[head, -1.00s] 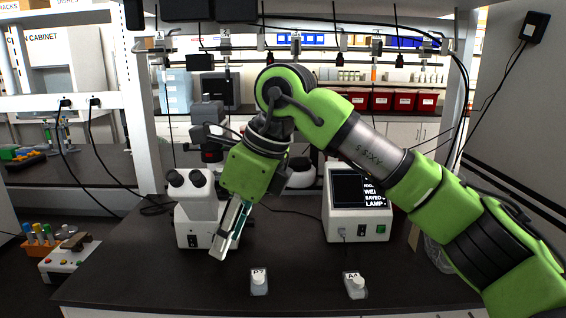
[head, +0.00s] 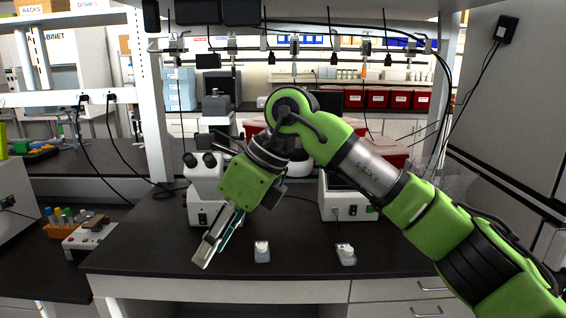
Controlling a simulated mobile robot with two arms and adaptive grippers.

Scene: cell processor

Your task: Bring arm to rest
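My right arm comes in from the right and bends down over the dark bench. My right gripper (head: 208,256) points down and to the left, in front of the white microscope (head: 204,180). Its fingers are seen nearly edge-on, so whether they are open or shut is unclear. I see nothing plainly held in it. My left gripper and arm are out of view.
Two small white-capped bottles, one (head: 262,252) nearer the gripper and one (head: 346,254) further right, stand on the bench (head: 300,284). A white device (head: 346,206) is partly hidden behind my arm. A tube rack (head: 66,224) is at far left.

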